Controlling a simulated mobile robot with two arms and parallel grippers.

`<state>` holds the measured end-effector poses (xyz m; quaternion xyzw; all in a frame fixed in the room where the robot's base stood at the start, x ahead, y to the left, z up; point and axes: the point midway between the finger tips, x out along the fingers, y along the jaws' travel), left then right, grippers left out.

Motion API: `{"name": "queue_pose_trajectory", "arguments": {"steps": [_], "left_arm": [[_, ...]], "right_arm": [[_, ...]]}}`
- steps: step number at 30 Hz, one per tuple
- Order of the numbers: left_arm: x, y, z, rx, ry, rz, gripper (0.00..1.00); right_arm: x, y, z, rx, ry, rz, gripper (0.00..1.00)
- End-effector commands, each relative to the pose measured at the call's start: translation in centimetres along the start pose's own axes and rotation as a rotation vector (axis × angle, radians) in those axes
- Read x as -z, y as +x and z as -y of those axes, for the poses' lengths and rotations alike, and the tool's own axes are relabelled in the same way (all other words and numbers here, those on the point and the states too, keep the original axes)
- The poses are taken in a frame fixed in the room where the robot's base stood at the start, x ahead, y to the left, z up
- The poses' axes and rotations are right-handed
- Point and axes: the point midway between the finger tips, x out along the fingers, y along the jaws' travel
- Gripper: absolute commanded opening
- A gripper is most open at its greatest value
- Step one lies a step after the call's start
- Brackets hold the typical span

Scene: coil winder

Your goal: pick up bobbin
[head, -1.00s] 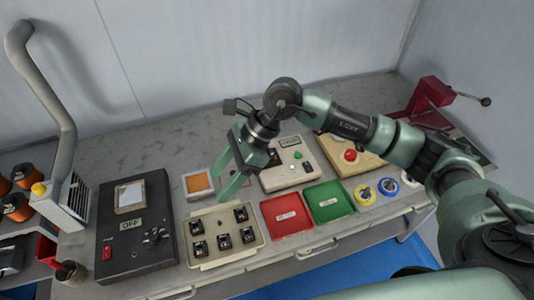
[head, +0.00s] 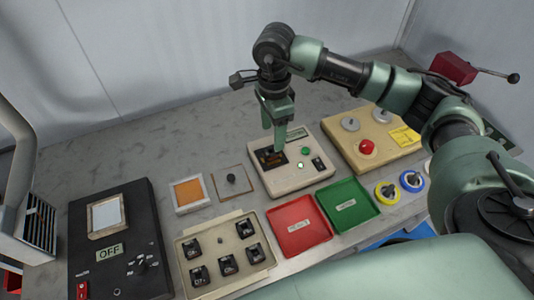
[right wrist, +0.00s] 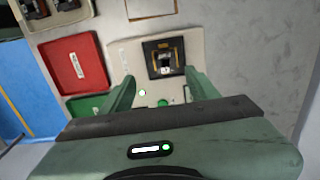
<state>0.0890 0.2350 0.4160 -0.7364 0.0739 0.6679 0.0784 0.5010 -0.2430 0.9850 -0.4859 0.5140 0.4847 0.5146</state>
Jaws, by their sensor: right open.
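A small dark bobbin (right wrist: 165,62) sits in the black square nest of the beige tester box; in the head view it is partly hidden behind my fingers (head: 268,157). My right gripper (head: 279,138) is open and points down just above this nest. In the right wrist view its two fingers (right wrist: 160,78) stand apart, with the nest just beyond and between the tips, and nothing between them. Several more dark bobbins (head: 228,265) stand in the beige tray (head: 180,262) at the front. My left gripper is not in view.
The tester box (head: 307,178) has a green button and small display. Red (head: 300,225) and green (head: 347,205) trays lie in front. A black OFF unit (head: 145,225) stands left, a beige box with red button (head: 367,147) right. The bench behind is clear.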

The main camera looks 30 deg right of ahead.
Motion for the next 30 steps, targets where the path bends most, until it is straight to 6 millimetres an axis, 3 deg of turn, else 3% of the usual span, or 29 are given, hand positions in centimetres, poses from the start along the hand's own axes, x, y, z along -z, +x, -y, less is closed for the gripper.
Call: {"name": "queue_pose_trajectory", "arguments": {"steps": [3, 11, 21, 29, 30], "left_arm": [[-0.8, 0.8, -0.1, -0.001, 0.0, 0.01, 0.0], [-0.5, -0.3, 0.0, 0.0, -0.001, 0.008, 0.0], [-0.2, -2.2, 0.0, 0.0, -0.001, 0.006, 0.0], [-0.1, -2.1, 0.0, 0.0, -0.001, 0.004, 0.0], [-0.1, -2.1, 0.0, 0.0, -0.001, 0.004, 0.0]], "right_arm": [[0.0, 1.2, 0.0, -0.001, 0.001, -0.001, 0.6], [0.1, 3.6, 0.0, -0.003, 0.0, 0.0, 0.6], [0.2, 8.1, 0.3, -0.002, 0.001, 0.0, 0.6], [0.2, 8.6, 0.3, 0.0, 0.0, 0.0, 0.6], [0.2, 8.6, 0.3, 0.0, 0.0, 0.0, 0.54]]}}
